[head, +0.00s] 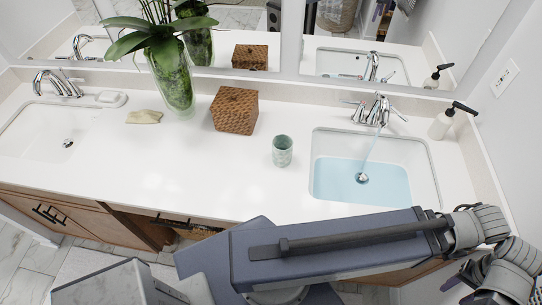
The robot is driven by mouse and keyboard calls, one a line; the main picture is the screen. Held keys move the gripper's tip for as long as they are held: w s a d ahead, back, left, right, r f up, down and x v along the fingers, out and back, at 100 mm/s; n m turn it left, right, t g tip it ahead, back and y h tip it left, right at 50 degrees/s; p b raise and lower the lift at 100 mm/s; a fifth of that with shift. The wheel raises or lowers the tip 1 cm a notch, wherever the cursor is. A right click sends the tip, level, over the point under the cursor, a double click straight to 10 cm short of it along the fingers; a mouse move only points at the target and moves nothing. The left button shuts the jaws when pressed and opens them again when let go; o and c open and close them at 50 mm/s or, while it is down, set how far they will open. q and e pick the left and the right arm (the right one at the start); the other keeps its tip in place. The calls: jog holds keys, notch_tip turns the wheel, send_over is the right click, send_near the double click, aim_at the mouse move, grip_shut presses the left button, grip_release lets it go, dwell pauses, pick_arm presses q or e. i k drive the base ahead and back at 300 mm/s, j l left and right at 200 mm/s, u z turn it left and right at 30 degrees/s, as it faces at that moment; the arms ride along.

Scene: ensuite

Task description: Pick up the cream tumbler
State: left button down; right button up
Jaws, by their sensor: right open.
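A small pale grey-green tumbler (282,151) stands upright on the white counter, left of the right sink. It is the only tumbler I see, and its colour looks greener than cream. My right arm crosses the bottom of the head view and bends down at the right. My right gripper (464,284) is low in the bottom right corner, partly cut off by the frame. It is open, below the counter's front edge and well apart from the tumbler. My left gripper is not in view.
The right sink (322,146) holds water, with a stream from its tap (378,110). The counter before the tumbler is clear.

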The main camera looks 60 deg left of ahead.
aim_at(282, 144)
jog(key=u, duration=2.1)
